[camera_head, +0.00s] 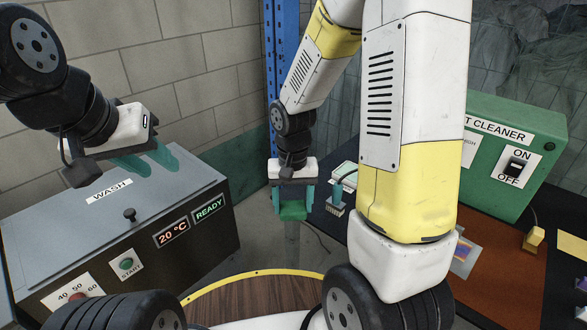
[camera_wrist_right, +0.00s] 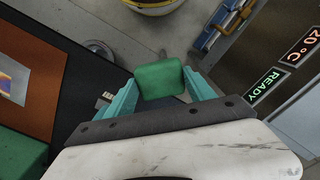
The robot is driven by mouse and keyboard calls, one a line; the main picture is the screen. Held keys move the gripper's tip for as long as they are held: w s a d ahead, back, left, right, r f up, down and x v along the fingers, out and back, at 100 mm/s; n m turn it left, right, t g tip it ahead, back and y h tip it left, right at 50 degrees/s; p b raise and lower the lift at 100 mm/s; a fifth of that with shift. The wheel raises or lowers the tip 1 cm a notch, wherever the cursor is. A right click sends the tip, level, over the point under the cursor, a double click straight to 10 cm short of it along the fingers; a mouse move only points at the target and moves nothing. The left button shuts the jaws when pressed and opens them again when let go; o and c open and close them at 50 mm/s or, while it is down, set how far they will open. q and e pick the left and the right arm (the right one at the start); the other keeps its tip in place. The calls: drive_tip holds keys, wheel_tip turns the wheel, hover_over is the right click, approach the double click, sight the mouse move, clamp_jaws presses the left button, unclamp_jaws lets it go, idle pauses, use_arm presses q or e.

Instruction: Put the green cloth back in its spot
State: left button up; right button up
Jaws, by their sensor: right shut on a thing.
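The green cloth (camera_head: 292,211) is a small green block-like pad. It is between the teal fingers of my right gripper (camera_head: 293,200), which is shut on it and holds it in the air over the gap between the wash machine and the dark counter. In the right wrist view the cloth (camera_wrist_right: 159,80) spans the space between the fingertips of the right gripper (camera_wrist_right: 160,92). My left gripper (camera_head: 146,161) is over the wash machine's lid at the left, its two teal fingers apart with nothing between them.
The grey wash machine (camera_head: 60,222) reads "20 °C" and "READY". The green cleaner box (camera_head: 500,192) stands back right, behind an orange-brown mat (camera_head: 500,270). A small teal-handled brush (camera_head: 337,196) is on the dark counter's left part. A blue post (camera_head: 283,60) rises behind my right arm.

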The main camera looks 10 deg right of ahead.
drive_tip(key=w+d, duration=0.1)
drive_tip(key=w, duration=0.3)
drive_tip(key=w+d+f, duration=0.1)
drive_tip(key=w+d, duration=0.1)
drive_tip(key=w, duration=0.3)
drive_tip(key=w+d, duration=0.2)
drive_tip(key=w, duration=0.2)
drive_tip(key=shift+w+d+f, duration=0.2)
drive_tip(key=shift+d, duration=0.05)
drive_tip(key=shift+w+f, duration=0.15)
drive_tip(key=shift+f, duration=1.6)
drive_tip(key=o, duration=1.3)
drive_tip(key=shift+f, duration=0.15)
